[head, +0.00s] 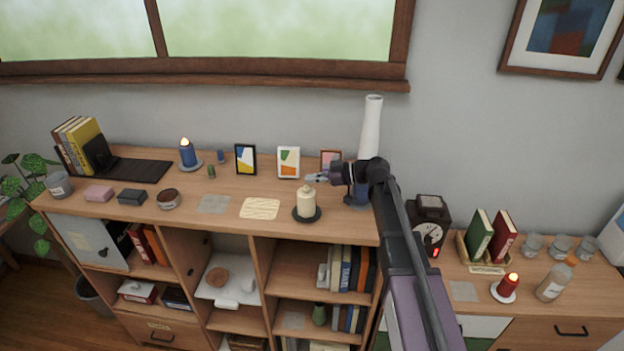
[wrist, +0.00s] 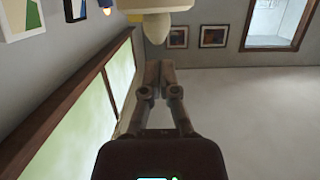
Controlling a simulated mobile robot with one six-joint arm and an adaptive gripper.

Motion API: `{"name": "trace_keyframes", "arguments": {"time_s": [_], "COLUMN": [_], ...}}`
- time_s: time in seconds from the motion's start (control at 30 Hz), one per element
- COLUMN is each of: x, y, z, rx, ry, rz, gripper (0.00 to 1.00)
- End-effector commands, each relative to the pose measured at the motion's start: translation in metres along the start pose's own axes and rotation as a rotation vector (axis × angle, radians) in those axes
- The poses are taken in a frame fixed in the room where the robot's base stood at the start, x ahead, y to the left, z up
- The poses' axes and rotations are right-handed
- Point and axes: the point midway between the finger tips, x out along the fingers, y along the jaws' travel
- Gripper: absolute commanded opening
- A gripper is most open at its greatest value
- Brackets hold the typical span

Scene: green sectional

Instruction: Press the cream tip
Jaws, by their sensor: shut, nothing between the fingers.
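A cream candle (head: 307,203) stands upright on a dark saucer (head: 307,214) near the front edge of the shelf top. Its cream tip (head: 307,188) is unlit. In the wrist view the scene is upside down; the candle (wrist: 153,5) shows at the top edge and its tip (wrist: 156,29) points down the picture. My gripper (head: 313,178) is shut and empty, just above and right of the tip in the head view. In the wrist view my fingertips (wrist: 160,64) show just below the tip, with a visible gap. The gap's depth is unclear.
A tall white vase (head: 371,125) stands behind my wrist. Small picture frames (head: 288,162) stand behind the candle. A cream patterned mat (head: 260,208) lies left of it. A blue candle (head: 188,155) and a red candle (head: 508,285) have glowing tips.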

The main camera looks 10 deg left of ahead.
Motion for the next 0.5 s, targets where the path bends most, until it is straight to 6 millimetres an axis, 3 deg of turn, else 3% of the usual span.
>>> {"name": "trace_keyframes", "arguments": {"time_s": [0.17,0.5], "x": [-0.007,-0.066], "y": [0.000,0.001], "z": [-0.019,-0.016], "rx": [0.000,0.001], "ry": [0.003,0.004], "rz": [0.002,0.004], "gripper": [0.00,0.00]}}
